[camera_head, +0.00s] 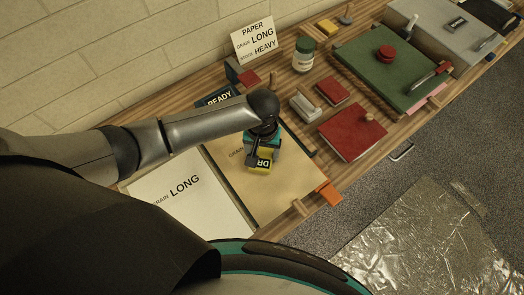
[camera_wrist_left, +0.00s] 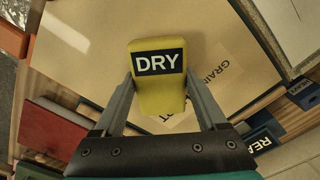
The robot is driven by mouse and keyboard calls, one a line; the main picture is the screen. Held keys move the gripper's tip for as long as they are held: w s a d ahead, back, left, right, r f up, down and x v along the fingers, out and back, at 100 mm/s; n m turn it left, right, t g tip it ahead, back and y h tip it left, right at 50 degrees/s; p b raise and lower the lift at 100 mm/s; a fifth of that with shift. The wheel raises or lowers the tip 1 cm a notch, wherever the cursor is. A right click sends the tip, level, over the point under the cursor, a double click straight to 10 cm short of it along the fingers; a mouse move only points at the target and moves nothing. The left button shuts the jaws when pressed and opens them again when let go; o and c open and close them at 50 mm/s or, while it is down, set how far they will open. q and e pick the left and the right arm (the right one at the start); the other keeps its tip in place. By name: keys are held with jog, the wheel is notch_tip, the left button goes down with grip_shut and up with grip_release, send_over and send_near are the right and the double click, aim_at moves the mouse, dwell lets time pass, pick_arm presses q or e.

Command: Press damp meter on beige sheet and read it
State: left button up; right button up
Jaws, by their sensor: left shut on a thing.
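My left gripper (camera_head: 262,152) is shut on the yellow damp meter (camera_head: 262,163), over the beige sheet (camera_head: 286,186). In the left wrist view the meter (camera_wrist_left: 158,95) sits between the two fingers (camera_wrist_left: 160,98), and its dark display reads DRY. The beige sheet (camera_wrist_left: 95,62) lies flat beneath it, with a label starting GRAIN (camera_wrist_left: 214,72) partly covered by the meter. I cannot tell if the meter's far end touches the sheet. My right gripper is not in view.
A white sheet marked GRAIN LONG (camera_head: 182,207) lies left of the beige one. An orange clip (camera_head: 330,193) is at the front edge. Red blocks (camera_head: 352,132), a jar (camera_head: 303,55) and a green board (camera_head: 390,70) stand to the right. A sign (camera_head: 254,40) stands behind.

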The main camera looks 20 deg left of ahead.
aim_at(262, 154)
pick_arm(q)
jog(key=shift+s+f+p, duration=0.15)
jog(key=shift+p, duration=0.15)
dwell(1.2)
notch_tip(262, 154, up, 5)
jog(key=p, duration=0.6)
jog(key=shift+r+p, duration=0.45)
jog(key=shift+r, duration=0.65)
jog(key=shift+w, duration=0.2)
